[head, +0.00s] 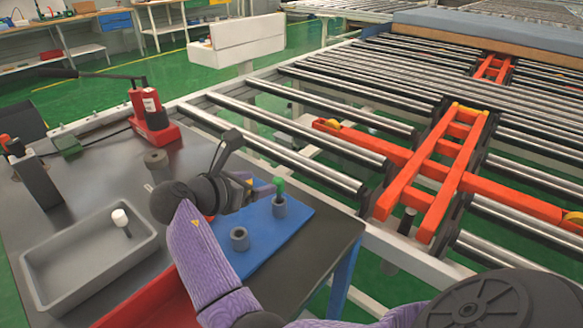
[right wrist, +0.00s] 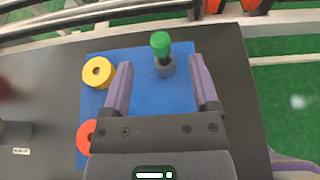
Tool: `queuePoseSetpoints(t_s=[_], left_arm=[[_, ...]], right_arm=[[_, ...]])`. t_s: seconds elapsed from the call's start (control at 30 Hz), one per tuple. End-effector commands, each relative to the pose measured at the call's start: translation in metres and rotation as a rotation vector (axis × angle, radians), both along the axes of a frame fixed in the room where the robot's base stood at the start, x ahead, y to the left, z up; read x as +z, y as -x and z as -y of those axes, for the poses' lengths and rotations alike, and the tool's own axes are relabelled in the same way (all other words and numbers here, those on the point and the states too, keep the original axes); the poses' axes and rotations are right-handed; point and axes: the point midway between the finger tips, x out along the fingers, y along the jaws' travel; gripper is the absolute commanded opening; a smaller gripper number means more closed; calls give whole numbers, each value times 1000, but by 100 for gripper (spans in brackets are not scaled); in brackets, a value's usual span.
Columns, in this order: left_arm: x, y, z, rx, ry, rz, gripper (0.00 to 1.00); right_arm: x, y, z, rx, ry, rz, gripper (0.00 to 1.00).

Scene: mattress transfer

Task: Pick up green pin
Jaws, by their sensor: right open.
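The green pin (head: 279,186) stands upright in a small grey holder (head: 279,208) on the blue mat (head: 270,240). In the right wrist view the green pin (right wrist: 160,42) stands at the top centre, with its grey holder (right wrist: 166,67) between the tips of my open fingers. My right gripper (head: 259,186) is open and empty, just left of the pin in the head view. In the right wrist view its purple fingers (right wrist: 161,72) lie either side of the holder, apart from it. My left gripper is not in view.
A second grey holder (head: 239,239) stands on the mat near my right arm. A yellow ring (right wrist: 98,72) and a red ring (right wrist: 86,136) lie on the mat's left side. A grey tray (head: 60,285) holds a white-capped pin (head: 120,217). A roller conveyor (head: 330,130) runs beyond the table.

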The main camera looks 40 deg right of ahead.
Motion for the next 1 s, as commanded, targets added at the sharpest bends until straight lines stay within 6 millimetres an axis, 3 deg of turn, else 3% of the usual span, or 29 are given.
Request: queuePoseSetpoints(t_s=[0.53,0.73,1.0], left_arm=[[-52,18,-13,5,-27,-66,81],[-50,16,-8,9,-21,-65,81],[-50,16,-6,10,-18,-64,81]], right_arm=[[-48,-9,84,-3,2,-3,78],[-43,-9,88,0,1,0,78],[-43,-9,87,0,1,0,23]])
